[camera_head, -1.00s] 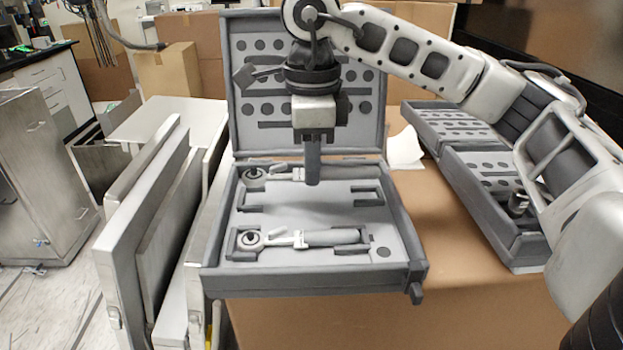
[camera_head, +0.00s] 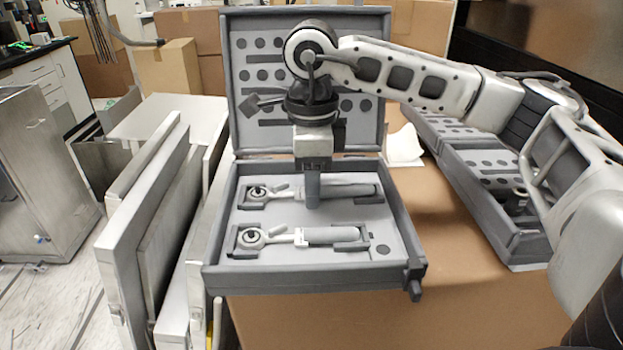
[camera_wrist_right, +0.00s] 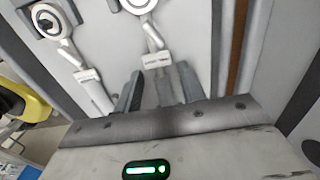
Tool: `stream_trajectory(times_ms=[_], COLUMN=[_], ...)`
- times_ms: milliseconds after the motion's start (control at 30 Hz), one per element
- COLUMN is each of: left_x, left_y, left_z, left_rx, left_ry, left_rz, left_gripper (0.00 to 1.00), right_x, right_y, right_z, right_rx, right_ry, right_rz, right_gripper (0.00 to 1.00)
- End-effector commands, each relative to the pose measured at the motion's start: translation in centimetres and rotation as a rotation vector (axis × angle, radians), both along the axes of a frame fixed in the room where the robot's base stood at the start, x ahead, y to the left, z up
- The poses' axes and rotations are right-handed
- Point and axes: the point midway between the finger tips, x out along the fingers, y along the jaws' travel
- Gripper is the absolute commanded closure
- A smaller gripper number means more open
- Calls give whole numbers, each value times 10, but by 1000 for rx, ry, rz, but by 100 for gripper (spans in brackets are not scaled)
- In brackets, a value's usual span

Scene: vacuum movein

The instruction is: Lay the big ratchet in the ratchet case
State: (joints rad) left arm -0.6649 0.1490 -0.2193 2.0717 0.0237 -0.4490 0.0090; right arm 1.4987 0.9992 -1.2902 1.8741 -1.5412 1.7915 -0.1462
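The ratchet case (camera_head: 214,244) stands open with its lid upright at the back. The big ratchet (camera_head: 349,190), grey with a round head at the left, lies level along the case's rear recess. The handle seems down in the recess, though full seating cannot be told. My right gripper (camera_head: 313,200) points down over the ratchet's middle, its fingers shut on the handle. In the right wrist view the fingers (camera_wrist_right: 157,92) flank the handle, and the ratchet's label (camera_wrist_right: 157,60) shows just beyond them. My left gripper is out of view.
A second ratchet (camera_head: 330,235) lies in the front recess of the case. Another open case (camera_head: 520,240) with round holes stands at the right, under my right arm. Metal panels (camera_head: 150,240) lean at the left. The brown surface (camera_head: 330,315) before the case is clear.

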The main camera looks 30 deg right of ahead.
Motion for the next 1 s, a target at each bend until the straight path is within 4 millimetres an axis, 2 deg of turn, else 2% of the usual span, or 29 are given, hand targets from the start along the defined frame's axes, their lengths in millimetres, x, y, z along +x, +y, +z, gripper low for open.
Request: stream_trajectory(times_ms=[267,367,600,700,800,1000], left_x=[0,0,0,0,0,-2], left_y=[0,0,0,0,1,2], left_z=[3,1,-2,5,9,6], left_rx=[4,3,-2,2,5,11], left_ry=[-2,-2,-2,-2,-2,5], left_rz=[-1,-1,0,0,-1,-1], left_gripper=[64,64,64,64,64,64], right_x=[1,1,1,1,0,0], right_y=[0,1,1,0,0,0], right_z=[10,26,80,101,115,124], right_rx=[1,2,2,0,-1,0], right_ry=[-3,-5,-5,-4,-3,0], right_rz=[0,1,2,1,1,1], right_gripper=[60,60,60,60,60,60])
